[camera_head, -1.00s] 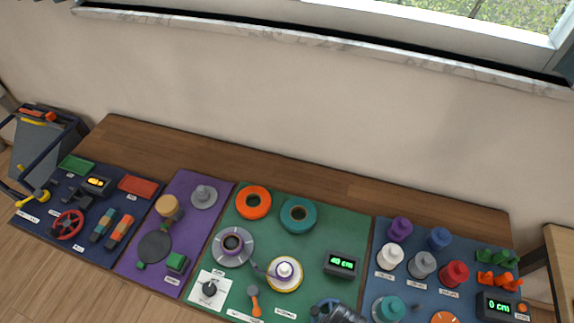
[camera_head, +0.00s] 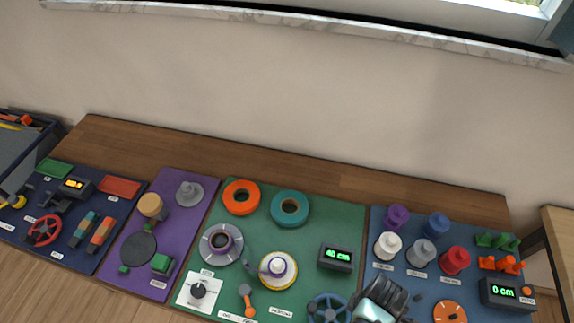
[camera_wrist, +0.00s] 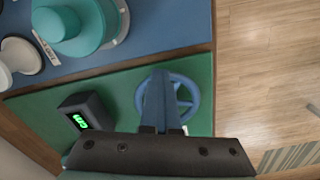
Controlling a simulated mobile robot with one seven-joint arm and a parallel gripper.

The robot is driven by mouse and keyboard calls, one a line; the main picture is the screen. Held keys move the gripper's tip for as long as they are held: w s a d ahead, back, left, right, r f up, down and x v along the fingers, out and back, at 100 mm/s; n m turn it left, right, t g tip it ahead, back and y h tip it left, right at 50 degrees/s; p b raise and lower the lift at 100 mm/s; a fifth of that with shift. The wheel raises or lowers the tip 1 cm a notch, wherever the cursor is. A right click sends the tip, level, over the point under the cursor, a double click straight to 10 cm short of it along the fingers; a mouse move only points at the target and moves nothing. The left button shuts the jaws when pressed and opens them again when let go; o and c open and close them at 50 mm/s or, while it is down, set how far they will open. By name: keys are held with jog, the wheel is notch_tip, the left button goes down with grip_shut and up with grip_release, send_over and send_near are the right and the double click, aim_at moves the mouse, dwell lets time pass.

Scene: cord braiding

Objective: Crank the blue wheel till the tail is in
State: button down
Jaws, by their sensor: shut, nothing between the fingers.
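The blue wheel (camera_head: 329,308) lies at the front edge of the green mat, partly cut off by the picture's bottom. In the wrist view the blue wheel (camera_wrist: 194,97) shows its rim and spokes, partly hidden behind my fingers. My gripper (camera_wrist: 158,74) is shut and empty, its fingers over the wheel's side; I cannot tell if they touch it. In the head view my gripper's dark body is just right of the wheel. A white spool with a purple band (camera_head: 277,268) stands on a yellow-edged disc. I cannot make out a loose tail.
A display (camera_head: 335,256) on the green mat reads 40 cm; another display (camera_head: 507,292) on the blue mat reads 0 cm. An orange-handled lever (camera_head: 246,298) and a dial (camera_head: 198,290) stand left of the wheel. A teal knob (camera_wrist: 82,22) is near my gripper.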

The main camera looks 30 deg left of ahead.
jog(key=s+d, duration=0.1)
jog(key=d, duration=0.2)
jog(key=s+d, duration=0.1)
jog(key=shift+s+d, duration=0.3)
jog(key=shift+d, duration=0.05)
jog(key=s+p, duration=0.2)
jog(key=s, duration=0.1)
jog(key=s+p, duration=0.2)
jog(key=shift+s+a+r, duration=0.15)
jog(key=shift+a+r, duration=0.1)
jog(key=a, duration=0.1)
jog(key=s+a+p, duration=0.1)
jog(key=a+p, duration=0.1)
jog(key=shift+s+a+f, duration=0.1)
jog(key=shift+s+a, duration=0.25)
jog(key=w+a, duration=0.1)
jog(key=a, duration=0.1)
jog(key=w+a, duration=0.1)
jog(key=a, duration=0.1)
jog(key=shift+w+a+f, duration=0.1)
jog(key=shift+w+f, duration=0.1)
jog(key=shift+w, duration=0.1)
jog(key=shift+w+a, duration=0.25)
jog(key=shift+w, duration=0.1)
jog(key=c, duration=1.5)
grip_release()
jog(key=shift+c, duration=0.2)
jog(key=o, duration=0.5)
jog(key=shift+c, duration=0.2)
